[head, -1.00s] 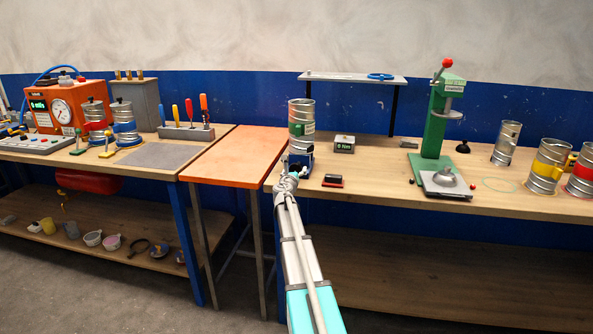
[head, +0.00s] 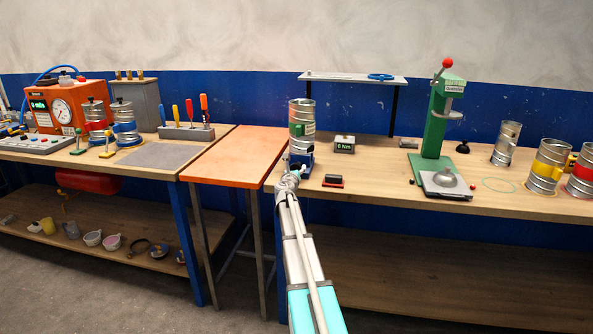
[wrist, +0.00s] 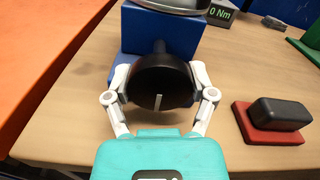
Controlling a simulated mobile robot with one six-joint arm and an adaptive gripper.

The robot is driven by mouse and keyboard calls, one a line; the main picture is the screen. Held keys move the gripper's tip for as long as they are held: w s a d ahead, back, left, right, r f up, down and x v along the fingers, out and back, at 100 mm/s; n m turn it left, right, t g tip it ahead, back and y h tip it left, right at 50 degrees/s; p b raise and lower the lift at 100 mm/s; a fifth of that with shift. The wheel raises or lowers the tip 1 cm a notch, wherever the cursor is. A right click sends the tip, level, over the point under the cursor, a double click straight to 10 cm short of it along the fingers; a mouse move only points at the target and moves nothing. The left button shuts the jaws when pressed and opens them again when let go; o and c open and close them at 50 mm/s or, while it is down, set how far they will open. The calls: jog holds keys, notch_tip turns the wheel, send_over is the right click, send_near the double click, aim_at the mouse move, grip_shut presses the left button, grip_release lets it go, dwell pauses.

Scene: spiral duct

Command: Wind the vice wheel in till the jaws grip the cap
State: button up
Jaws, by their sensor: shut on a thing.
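The blue vice (head: 300,160) stands near the left end of the right bench, with a metal duct piece (head: 302,118) upright above it; the cap itself cannot be made out. In the wrist view the vice body (wrist: 180,50) fills the top, and a dark round wheel (wrist: 162,75) on a short shaft faces me, with a pale mark on its lower face. My gripper (wrist: 160,98) has its white fingers on both sides of the wheel and is shut on it. In the head view my gripper (head: 289,180) reaches the vice's front, its fingers too small to read.
A display reading 0 Nm (head: 344,145) stands right of the vice. A black block on a red base (wrist: 278,115) lies on the bench to the right. A green press (head: 437,125) stands further right. An orange board (head: 235,155) bridges the gap on the left.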

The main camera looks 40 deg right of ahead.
jog(key=shift+a+m, duration=0.1)
jog(key=shift+m, duration=0.3)
jog(key=shift+s+f+m, duration=0.1)
jog(key=shift+m, duration=0.7)
jog(key=m, duration=0.5)
jog(key=shift+a, duration=0.1)
jog(key=o, duration=1.1)
jog(key=shift+c, duration=0.2)
